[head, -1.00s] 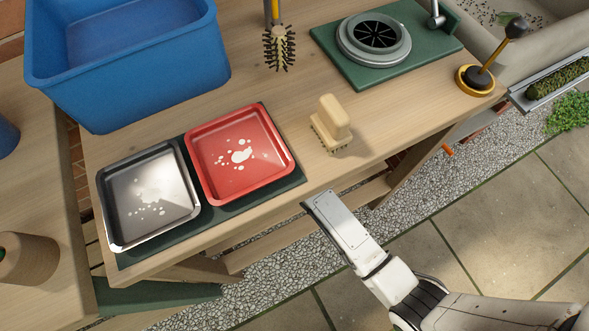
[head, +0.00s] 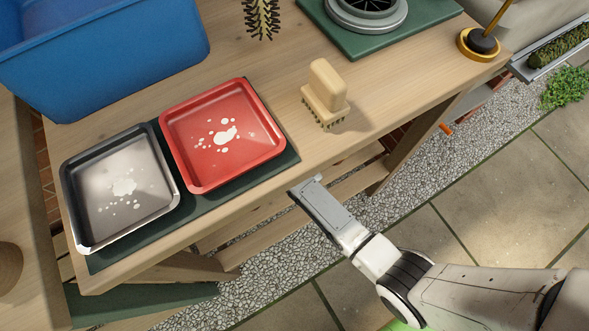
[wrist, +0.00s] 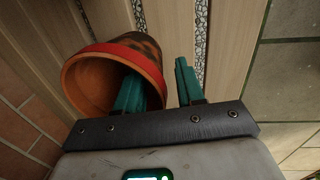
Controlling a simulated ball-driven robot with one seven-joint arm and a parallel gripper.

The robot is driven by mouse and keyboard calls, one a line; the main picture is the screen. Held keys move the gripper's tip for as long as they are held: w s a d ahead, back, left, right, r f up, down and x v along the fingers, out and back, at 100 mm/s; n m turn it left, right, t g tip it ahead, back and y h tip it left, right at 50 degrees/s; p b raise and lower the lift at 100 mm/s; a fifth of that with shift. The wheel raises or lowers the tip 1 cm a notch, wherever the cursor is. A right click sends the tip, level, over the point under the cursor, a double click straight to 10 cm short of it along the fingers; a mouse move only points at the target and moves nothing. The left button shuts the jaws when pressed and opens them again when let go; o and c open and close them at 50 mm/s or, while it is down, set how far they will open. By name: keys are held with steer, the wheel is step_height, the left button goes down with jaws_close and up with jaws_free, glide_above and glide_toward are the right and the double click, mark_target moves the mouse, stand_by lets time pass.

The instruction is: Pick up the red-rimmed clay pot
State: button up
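The red-rimmed clay pot (wrist: 118,66) shows in the wrist view, lying on its side with its open mouth toward my gripper (wrist: 158,72). Its rim is red and its body orange clay with dark patches. My gripper is open. The left teal finger overlaps the pot's mouth and looks to be inside it; the right finger is outside, with a gap to the rim. In the head view my gripper's housing (head: 325,208) is beyond the bench's front edge, its fingers hidden. The pot cannot be seen there.
Wooden slats lie under the pot, with a brick wall (wrist: 22,120) at left. On the bench (head: 395,100) above are a red tray (head: 178,165), a metal tray (head: 75,190), a blue bin (head: 110,65) and a block brush (head: 325,95). Paving (head: 480,180) lies at right.

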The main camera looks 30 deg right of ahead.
steer(key=shift+c, duration=0.2)
jaws_close()
stand_by(0.4)
